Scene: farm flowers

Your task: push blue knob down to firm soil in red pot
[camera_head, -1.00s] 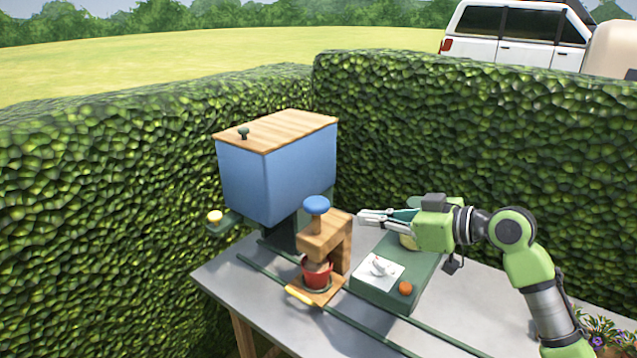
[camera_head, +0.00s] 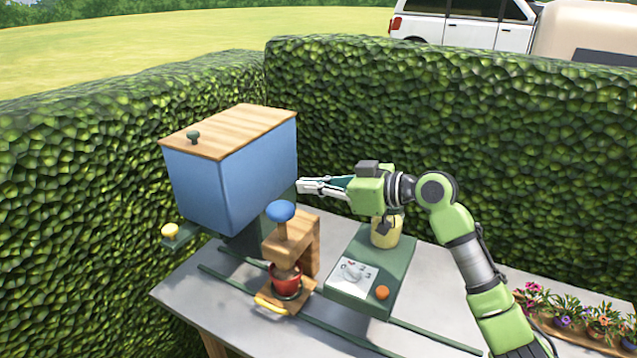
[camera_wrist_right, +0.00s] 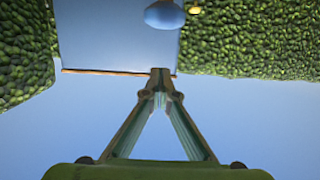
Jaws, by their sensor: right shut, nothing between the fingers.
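The blue knob (camera_head: 280,211) sits on top of a wooden press (camera_head: 307,246) on the table. The red pot (camera_head: 285,279) stands under the press, on its wooden base; its soil is mostly hidden by the press. My right gripper (camera_head: 303,187) is shut and empty, pointing left, above and a little right of the knob and apart from it. In the right wrist view the gripper (camera_wrist_right: 160,76) has its fingertips together, and the blue knob (camera_wrist_right: 165,15) shows at the top edge, beyond the tips. My left gripper is not in view.
A blue box with a wooden lid (camera_head: 230,170) stands behind and left of the press. A green control unit (camera_head: 378,262) with a dial and an orange button (camera_head: 382,292) is to the right. Green rails (camera_head: 350,335) cross the table. Flowers (camera_head: 575,318) stand at far right.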

